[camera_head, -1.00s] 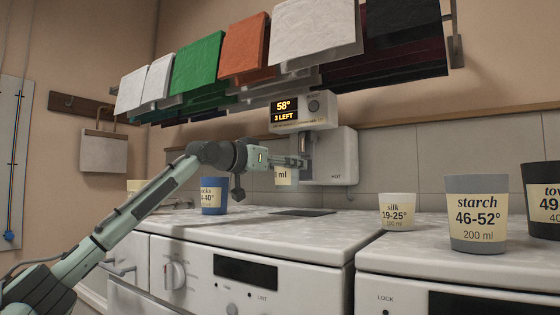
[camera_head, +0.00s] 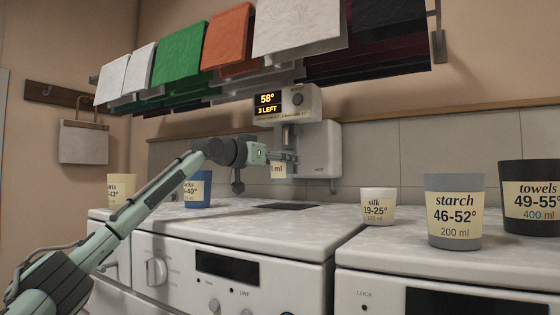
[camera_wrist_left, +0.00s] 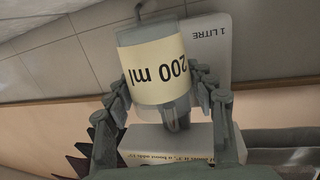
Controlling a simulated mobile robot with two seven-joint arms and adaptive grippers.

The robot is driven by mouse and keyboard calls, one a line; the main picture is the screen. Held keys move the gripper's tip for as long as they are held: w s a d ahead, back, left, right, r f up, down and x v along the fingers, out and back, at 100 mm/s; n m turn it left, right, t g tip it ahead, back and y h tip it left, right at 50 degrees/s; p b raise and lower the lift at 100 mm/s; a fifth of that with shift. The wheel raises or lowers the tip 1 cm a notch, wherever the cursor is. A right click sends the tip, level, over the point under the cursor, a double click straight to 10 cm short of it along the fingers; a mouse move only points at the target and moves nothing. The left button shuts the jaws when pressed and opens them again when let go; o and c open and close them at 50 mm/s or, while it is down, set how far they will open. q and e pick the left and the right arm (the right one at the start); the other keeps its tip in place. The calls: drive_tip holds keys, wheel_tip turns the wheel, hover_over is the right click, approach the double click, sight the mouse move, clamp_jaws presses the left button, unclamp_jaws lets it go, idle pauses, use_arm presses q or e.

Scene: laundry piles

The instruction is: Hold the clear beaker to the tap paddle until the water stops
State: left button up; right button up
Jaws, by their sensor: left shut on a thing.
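My left gripper (camera_head: 287,157) is shut on the clear beaker, in front of the wall dispenser's tap. In the head view, only part of the beaker's cream label (camera_head: 278,171) shows below the fingers. In the left wrist view, the beaker (camera_wrist_left: 153,66) sits between the two fingers, its "200 ml" label upside down. The tap (camera_head: 289,136) is a grey part under the dispenser's display head (camera_head: 288,104), which reads 58° and 3 LEFT. I cannot tell whether the beaker touches the paddle or whether water runs. My right gripper is out of view.
Silk (camera_head: 378,208), starch (camera_head: 455,214) and towels (camera_head: 530,195) cups stand on the right counter. A blue cup (camera_head: 198,190) and a cream cup (camera_head: 121,190) stand at the left. Folded cloths (camera_head: 228,40) hang above. The left machine's front top (camera_head: 230,230) is clear.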

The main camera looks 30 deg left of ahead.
use_arm(q)
drive_tip(key=shift+w, duration=0.95)
idle(0.9)
drive_tip(key=shift+s+b, duration=0.4)
drive_tip(key=shift+s, duration=0.05)
drive_tip(key=shift+d+b+v, duration=0.2)
drive_tip(key=shift+b+v, duration=0.35)
drive_tip(key=shift+v, duration=0.5)
drive_tip(key=shift+d+b+v, duration=0.2)
drive_tip(key=shift+b+v, duration=0.35)
drive_tip(key=shift+v, duration=0.45)
drive_tip(key=shift+s, duration=0.15)
drive_tip(key=shift+s, duration=0.1)
